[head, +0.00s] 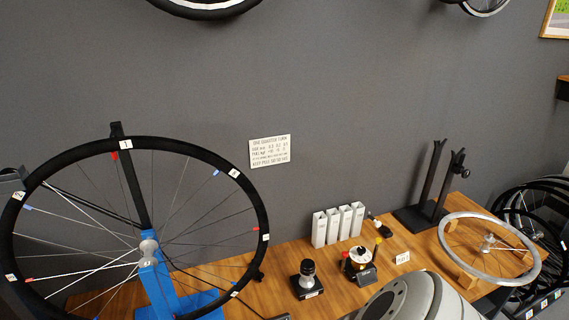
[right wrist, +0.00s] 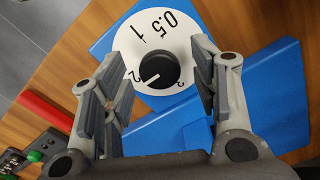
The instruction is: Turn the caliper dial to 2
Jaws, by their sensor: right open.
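The caliper dial (right wrist: 128,42) is a white disc with dark markings in the right wrist view. I read 0.5 and 1 at its top and a 2 at its left, and a small mark at lower right is unclear. A round black knob (right wrist: 160,68) sits at its centre. The knob's white pointer line slants to the lower left, near the 2. My right gripper (right wrist: 160,70) is open, with its fingers on either side of the knob and a gap to it on both sides. I cannot make out the dial in the head view. My left gripper is not in view.
The dial is by a blue base (right wrist: 275,95) on the wooden bench. A spoked wheel (head: 265,215) stands in a blue stand (head: 157,285) at left. White holders (head: 338,226), a black-topped device (head: 307,280) and a grey rim (head: 445,243) are on the bench.

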